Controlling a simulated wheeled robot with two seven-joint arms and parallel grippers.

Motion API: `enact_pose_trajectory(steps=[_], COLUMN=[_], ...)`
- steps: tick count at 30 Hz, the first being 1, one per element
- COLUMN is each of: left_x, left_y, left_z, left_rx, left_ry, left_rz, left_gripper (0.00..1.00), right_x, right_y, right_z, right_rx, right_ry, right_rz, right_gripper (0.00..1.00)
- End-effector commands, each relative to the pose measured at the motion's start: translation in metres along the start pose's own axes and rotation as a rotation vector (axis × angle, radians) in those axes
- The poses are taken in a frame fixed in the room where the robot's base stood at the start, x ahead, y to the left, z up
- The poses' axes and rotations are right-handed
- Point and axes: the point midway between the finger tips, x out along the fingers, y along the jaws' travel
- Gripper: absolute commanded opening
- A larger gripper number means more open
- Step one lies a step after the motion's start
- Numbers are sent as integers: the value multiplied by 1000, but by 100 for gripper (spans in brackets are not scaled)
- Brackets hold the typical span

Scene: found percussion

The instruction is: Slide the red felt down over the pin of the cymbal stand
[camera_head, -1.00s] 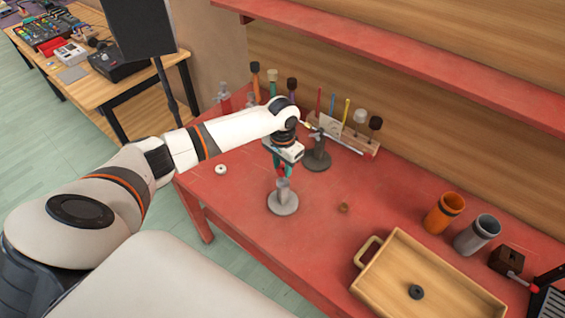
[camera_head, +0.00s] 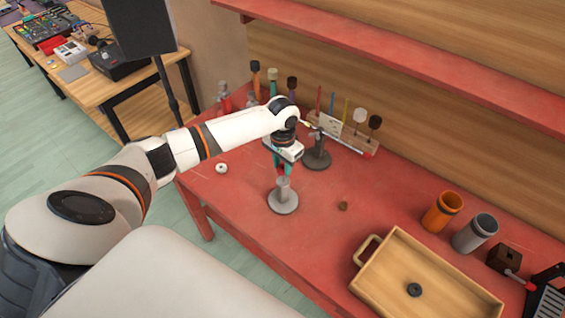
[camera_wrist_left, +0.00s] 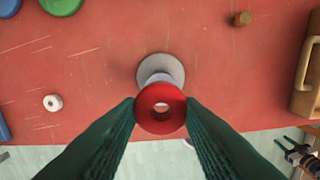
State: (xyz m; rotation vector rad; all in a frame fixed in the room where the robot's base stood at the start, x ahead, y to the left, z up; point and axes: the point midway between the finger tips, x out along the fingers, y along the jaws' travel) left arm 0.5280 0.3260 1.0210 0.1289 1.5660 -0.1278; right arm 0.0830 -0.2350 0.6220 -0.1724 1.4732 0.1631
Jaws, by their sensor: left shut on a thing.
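My left gripper (camera_head: 284,170) is shut on the red felt (camera_wrist_left: 161,125), a thick ring with a hole in its middle. It holds the felt above the grey cymbal stand (camera_head: 285,200), which stands upright with a round base on the red table. In the left wrist view, the stand's base (camera_wrist_left: 174,65) shows above the felt, and the felt covers part of its post. The pin's tip is hidden, so I cannot tell if felt and pin touch. A dark shape at the lower right of the wrist view may be my right gripper (camera_wrist_left: 297,152); its jaws are unclear.
A darker stand (camera_head: 317,158) is close behind the gripper, near a rack of mallets (camera_head: 350,140). A white ring (camera_head: 221,168) lies left and a small brown piece (camera_head: 343,206) right. A wooden tray (camera_head: 375,285), orange cup (camera_head: 440,215) and grey cup (camera_head: 475,235) are farther right.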

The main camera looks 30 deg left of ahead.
Motion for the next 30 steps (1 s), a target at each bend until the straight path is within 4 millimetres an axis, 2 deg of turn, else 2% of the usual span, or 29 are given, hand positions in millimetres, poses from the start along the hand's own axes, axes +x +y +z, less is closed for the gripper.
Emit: enact_pose_trajectory(steps=[30], left_x=[1], left_y=[0], left_z=[0], left_rx=[0], left_ry=[0], left_rz=[-1], left_gripper=[13], right_x=[-9], right_y=[-2], right_z=[1], right_rx=[1], right_ry=[-1], right_rz=[-2], right_gripper=[44])
